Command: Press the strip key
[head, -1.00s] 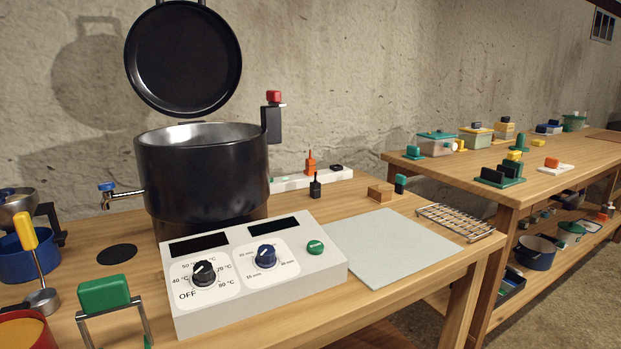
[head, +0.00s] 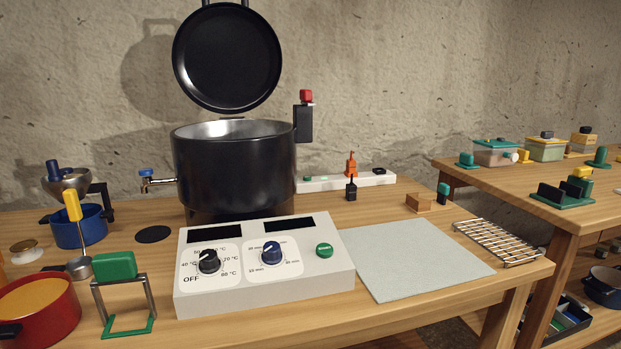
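A white power strip (head: 334,182) lies at the back of the table against the wall, right of the big black pot. A small dark key (head: 379,171) sits on top near its right end, and a small green spot (head: 309,178) shows near its left end. I cannot tell from here whether the key is pressed. An orange plug (head: 351,164) stands upright on the strip. A small black plug-like piece (head: 351,188) stands in front of the strip and hides a little of it. My gripper is not in view.
The black pot (head: 234,170) stands behind a white control box (head: 265,280) with two knobs and a green button (head: 324,250). A pale mat (head: 415,258), a wire rack (head: 497,242), and a wooden block (head: 418,202) lie to the right. The tabletop between mat and strip is mostly clear.

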